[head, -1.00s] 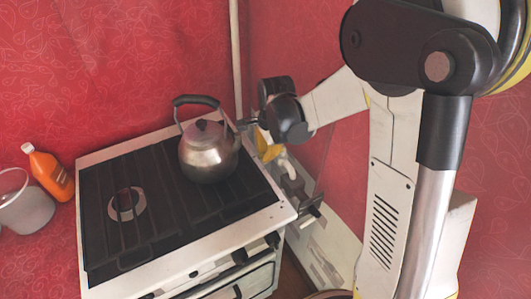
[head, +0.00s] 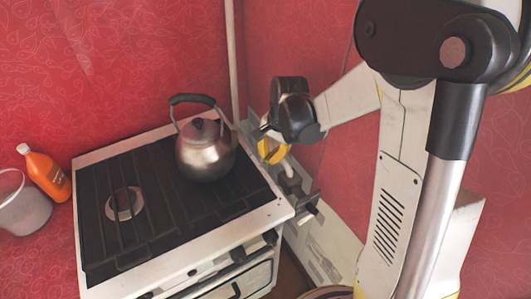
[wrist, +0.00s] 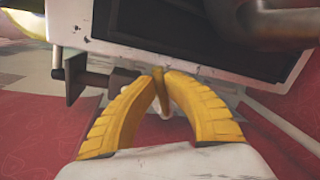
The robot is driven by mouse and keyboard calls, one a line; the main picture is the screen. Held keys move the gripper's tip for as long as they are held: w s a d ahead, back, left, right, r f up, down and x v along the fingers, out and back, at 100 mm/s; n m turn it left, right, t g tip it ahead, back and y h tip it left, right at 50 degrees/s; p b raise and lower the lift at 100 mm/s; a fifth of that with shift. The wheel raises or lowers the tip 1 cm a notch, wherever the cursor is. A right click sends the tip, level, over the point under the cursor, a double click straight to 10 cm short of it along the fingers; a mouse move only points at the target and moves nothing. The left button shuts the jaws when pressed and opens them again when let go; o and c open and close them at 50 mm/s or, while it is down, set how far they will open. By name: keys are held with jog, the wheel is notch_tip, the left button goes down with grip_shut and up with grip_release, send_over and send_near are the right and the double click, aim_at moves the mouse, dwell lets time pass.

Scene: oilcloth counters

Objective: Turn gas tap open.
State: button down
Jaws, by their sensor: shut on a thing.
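My gripper (head: 268,150) is at the back right side of the stove, its yellow fingers pointing down beside the white pipe (head: 287,168). In the wrist view the two curved yellow fingers (wrist: 160,80) close together at their tips on a thin, yellow-brown gas tap handle (wrist: 161,98). The tap's body is mostly hidden behind the fingers, and I cannot tell the handle's exact angle. In the head view the handle cannot be told apart from the fingers.
A metal kettle (head: 205,155) stands on the stove (head: 150,262), close to my gripper. An orange bottle (head: 47,177) and a grey pot (head: 22,207) are at the left. The red wall (head: 120,60) is close behind. A dark bracket (wrist: 85,80) juts out near the fingers.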

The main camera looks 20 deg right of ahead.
jog(key=d+n, duration=0.1)
jog(key=n, duration=0.2)
jog(key=s+d+n+g, duration=0.1)
jog(key=n, duration=0.1)
jog(key=s+d+n, duration=0.1)
jog(key=d+n, duration=0.1)
jog(key=n, duration=0.1)
jog(key=shift+s+d+n+y, duration=0.1)
jog(key=shift+s+n+y, duration=0.05)
jog(key=shift+n+y, duration=0.2)
jog(key=shift+d+n+g, duration=0.5)
jog(key=shift+d+n, duration=0.1)
jog(key=shift+n, duration=0.55)
jog(key=c, duration=1.4)
grip_release()
